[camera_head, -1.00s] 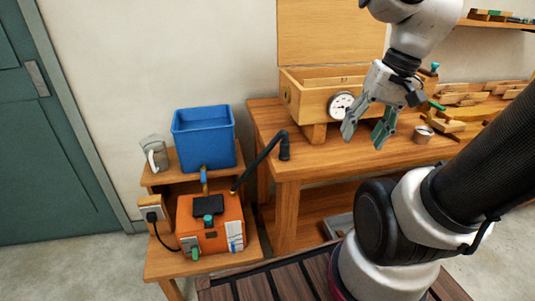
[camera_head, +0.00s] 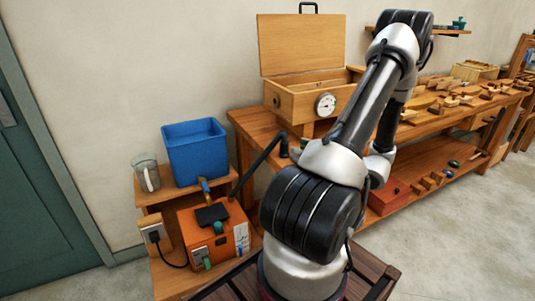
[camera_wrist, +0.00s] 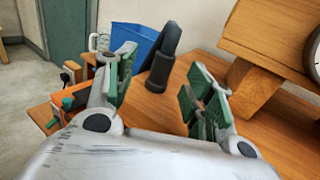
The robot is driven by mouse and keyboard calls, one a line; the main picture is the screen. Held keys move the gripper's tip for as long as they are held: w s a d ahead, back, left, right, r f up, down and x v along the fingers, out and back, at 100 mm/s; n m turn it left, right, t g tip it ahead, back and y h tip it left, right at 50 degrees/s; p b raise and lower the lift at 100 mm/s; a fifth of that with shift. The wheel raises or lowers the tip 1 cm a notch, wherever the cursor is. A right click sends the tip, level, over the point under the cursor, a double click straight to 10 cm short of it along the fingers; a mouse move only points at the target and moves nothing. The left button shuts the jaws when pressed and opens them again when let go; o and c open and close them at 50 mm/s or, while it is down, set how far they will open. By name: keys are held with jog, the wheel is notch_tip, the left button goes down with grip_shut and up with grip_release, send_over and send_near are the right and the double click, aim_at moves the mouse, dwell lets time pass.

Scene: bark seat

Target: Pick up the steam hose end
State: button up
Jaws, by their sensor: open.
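The steam hose end (camera_head: 284,148) is a black, downward-bent nozzle at the left corner of the wooden bench. Its black hose (camera_head: 258,169) runs up from the orange steam generator (camera_head: 218,236). In the wrist view, the thick black hose end (camera_wrist: 160,72) stands on the wood just beyond my gripper (camera_wrist: 160,82), between the lines of its two green-padded fingers. The fingers are spread apart with nothing between them. In the head view my arm hides most of the gripper.
A blue bin (camera_head: 195,152) and a clear jug (camera_head: 147,174) stand on the small side stand. A wooden steam box (camera_head: 290,100) with a gauge (camera_head: 325,104) sits on the bench; its block support (camera_wrist: 252,86) is right of my gripper.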

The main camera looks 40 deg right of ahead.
aim_at(284, 141)
jog(key=shift+w+f+h, duration=0.15)
jog(key=shift+w+h, duration=0.1)
jog(key=shift+h, duration=0.05)
jog(key=x, duration=0.7)
jog(key=shift+w+d, duration=0.15)
jog(key=shift+d, duration=0.05)
jog(key=c, duration=1.1)
